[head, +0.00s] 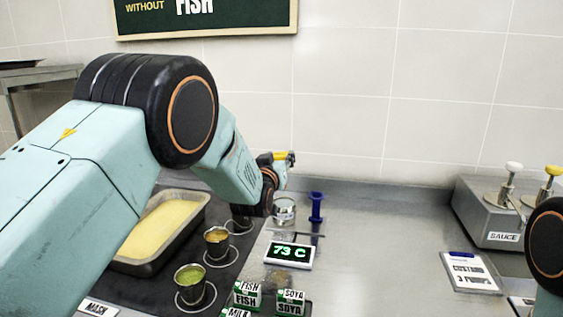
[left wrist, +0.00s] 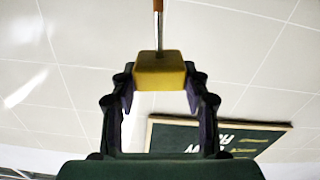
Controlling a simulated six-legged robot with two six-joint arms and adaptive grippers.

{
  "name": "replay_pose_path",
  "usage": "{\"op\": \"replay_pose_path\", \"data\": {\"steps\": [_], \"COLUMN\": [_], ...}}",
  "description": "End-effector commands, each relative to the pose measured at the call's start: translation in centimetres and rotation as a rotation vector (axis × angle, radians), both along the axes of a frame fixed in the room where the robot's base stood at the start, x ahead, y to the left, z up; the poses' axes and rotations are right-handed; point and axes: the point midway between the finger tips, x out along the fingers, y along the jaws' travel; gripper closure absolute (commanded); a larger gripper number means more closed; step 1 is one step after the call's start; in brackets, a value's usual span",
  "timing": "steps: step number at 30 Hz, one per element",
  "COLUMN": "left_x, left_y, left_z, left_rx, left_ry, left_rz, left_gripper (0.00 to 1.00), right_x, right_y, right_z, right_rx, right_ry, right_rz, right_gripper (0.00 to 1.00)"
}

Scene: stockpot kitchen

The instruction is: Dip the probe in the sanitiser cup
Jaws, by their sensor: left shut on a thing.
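My left gripper (head: 284,163) is partly hidden behind its own wrist in the head view. It is shut on the probe's yellow handle (head: 277,156), held well above the counter. In the left wrist view the yellow block (left wrist: 160,70) sits between the two dark fingers (left wrist: 160,88), with a thin shaft running up out of the picture. A small clear or metallic cup (head: 284,212), perhaps the sanitiser cup, stands on the counter below the gripper. The probe is apart from it. My right gripper is out of view; only part of that arm shows at the right edge.
A blue upright holder (head: 317,208) stands right of the cup. A display reading 73 C (head: 289,255) lies in front. Small pots of green (head: 190,283) and orange (head: 217,242) food and a mash tray (head: 202,207) are left.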

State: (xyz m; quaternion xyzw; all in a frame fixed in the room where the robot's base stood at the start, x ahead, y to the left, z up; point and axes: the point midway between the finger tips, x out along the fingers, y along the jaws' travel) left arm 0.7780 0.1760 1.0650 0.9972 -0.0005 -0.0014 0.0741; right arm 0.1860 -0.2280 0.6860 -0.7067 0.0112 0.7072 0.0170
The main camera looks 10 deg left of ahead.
Motion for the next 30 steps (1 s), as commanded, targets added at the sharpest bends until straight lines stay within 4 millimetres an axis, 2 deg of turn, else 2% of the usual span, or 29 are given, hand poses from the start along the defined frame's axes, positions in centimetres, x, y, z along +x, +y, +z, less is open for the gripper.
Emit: {"op": "replay_pose_path", "data": {"steps": [8, 30], "left_x": [0.0, 0.0], "left_y": [0.1, -0.2], "left_z": [-1.4, -7.4], "left_rx": [0.000, -0.001], "left_ry": [-0.002, -0.002], "left_rz": [0.000, 0.000], "left_gripper": [0.86, 0.86], "right_x": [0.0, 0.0], "right_y": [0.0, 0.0], "right_z": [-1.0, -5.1], "right_rx": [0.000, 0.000], "right_ry": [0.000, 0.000], "right_rz": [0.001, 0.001], "right_gripper": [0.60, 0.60]}}
